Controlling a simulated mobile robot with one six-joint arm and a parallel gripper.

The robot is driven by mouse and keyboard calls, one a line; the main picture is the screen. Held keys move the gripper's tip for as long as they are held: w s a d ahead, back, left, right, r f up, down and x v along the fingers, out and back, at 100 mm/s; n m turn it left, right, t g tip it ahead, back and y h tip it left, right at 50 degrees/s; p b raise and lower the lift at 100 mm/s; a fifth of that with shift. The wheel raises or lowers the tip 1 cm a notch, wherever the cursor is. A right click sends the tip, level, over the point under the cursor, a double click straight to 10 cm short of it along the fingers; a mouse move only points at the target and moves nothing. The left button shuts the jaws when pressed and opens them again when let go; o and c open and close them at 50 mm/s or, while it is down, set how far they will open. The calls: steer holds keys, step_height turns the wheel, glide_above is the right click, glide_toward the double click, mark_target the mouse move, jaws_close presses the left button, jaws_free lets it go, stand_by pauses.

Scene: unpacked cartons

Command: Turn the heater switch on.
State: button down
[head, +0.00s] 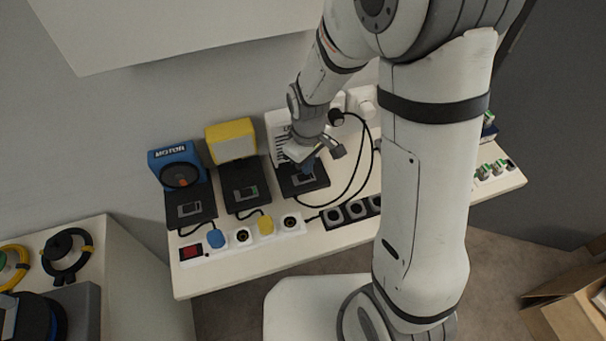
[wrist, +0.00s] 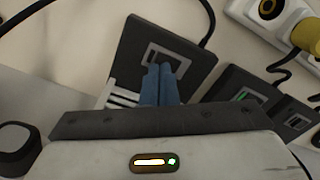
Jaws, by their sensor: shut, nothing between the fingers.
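The heater appears to be the white slatted unit (head: 279,124) at the back of the table, partly hidden by my arm. A black switch box (head: 313,187) lies in front of it, and it fills the upper middle of the wrist view (wrist: 135,48). Its rocker switch (wrist: 176,59) sits in a light frame and is partly covered by my fingers. My gripper (head: 308,168) is shut and empty, pointing down over this box. In the wrist view its blue fingertips (wrist: 160,72) are together at the rocker; I cannot tell whether they touch it.
A blue motor unit (head: 174,155) and a yellow unit (head: 232,129) stand left, each with a black switch box (head: 188,208) (head: 240,180) in front. A white power strip (head: 225,250) with plugs runs along the front edge. A black cable (head: 352,185) loops right of my gripper.

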steer(key=shift+f+b, duration=0.75)
steer(key=shift+f, duration=0.15)
stand_by(0.3)
steer(key=shift+r, duration=0.2)
steer(key=shift+r+p, duration=2.55)
steer(key=shift+r, duration=0.8)
steer(key=s+d+r+m+t, duration=0.1)
steer(key=s+d+r+m, duration=0.3)
steer(key=s+d+r, duration=0.2)
steer(key=s+d+r+m+t, duration=0.2)
steer(key=s+d+r+m, duration=0.3)
steer(key=r, duration=0.6)
steer(key=shift+s+d, duration=0.6)
steer(key=shift+s, duration=0.1)
